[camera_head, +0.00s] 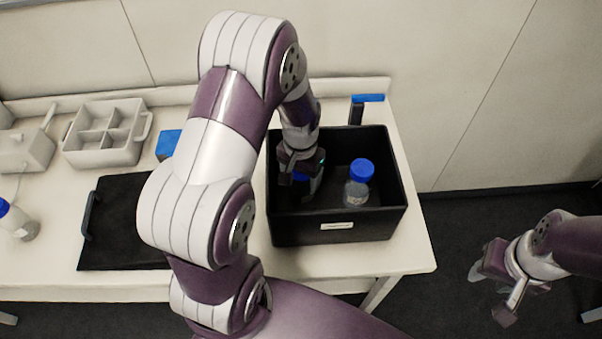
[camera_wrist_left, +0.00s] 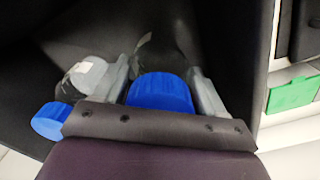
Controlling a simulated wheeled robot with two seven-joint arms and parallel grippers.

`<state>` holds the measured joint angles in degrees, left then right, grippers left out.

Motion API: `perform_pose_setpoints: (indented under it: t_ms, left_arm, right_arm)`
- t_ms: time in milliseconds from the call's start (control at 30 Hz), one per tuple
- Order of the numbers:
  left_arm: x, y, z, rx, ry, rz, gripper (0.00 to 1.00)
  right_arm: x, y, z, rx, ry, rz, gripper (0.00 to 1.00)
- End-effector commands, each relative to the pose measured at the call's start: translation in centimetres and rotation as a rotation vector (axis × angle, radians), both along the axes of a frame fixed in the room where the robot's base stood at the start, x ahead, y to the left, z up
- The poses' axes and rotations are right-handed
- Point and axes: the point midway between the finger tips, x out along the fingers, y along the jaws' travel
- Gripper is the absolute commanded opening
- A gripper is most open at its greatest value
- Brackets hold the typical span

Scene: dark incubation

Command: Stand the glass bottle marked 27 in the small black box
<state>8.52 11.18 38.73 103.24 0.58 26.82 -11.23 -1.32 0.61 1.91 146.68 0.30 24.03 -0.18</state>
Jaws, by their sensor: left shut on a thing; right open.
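The black box (camera_head: 338,232) stands open on the table in the head view, with a pale label on its front. My left gripper (camera_head: 302,186) reaches down inside its left part, shut on a blue-capped bottle (camera_head: 301,176). In the left wrist view, that blue cap (camera_wrist_left: 160,92) sits between the two fingers. I cannot tell whether its base touches the box floor. A second clear bottle (camera_head: 356,191) with a blue cap stands in the box's right part. I cannot read the number 27 on any bottle. My right gripper (camera_head: 500,285) is open and empty, off the table's right side.
A black lid or board (camera_head: 115,225) with a handle lies left of the box. A grey divided caddy (camera_head: 105,150) stands behind it. Another blue-capped bottle (camera_head: 20,224) is at the far left. A blue-topped item (camera_head: 367,98) shows behind the box.

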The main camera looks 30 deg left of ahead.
Motion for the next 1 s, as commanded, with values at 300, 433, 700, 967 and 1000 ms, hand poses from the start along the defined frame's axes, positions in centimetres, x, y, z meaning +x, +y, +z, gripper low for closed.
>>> perform_pose_setpoints:
  t_ms: [300, 433, 700, 967, 1000]
  left_arm:
    - [0.0, 0.0, -0.1, 0.000, 0.000, 0.000, 0.13]
    - [0.0, 0.0, -0.3, 0.000, 0.000, 0.000, 0.13]
    - [0.0, 0.0, -0.9, 0.000, 0.000, 0.000, 0.13]
    - [0.0, 0.0, -1.4, 0.000, 0.000, 0.000, 0.13]
    - [0.0, 0.0, -1.5, 0.000, 0.000, 0.000, 0.13]
  right_arm:
    - [0.0, 0.0, 0.0, 0.000, 0.000, 0.000, 0.43]
    - [0.0, 0.0, -0.2, 0.000, 0.000, 0.000, 0.43]
    - [0.0, 0.0, -0.5, 0.000, 0.000, 0.000, 0.43]
    - [0.0, 0.0, -0.8, 0.000, 0.000, 0.000, 0.43]
    - [0.0, 0.0, -0.8, 0.000, 0.000, 0.000, 0.43]
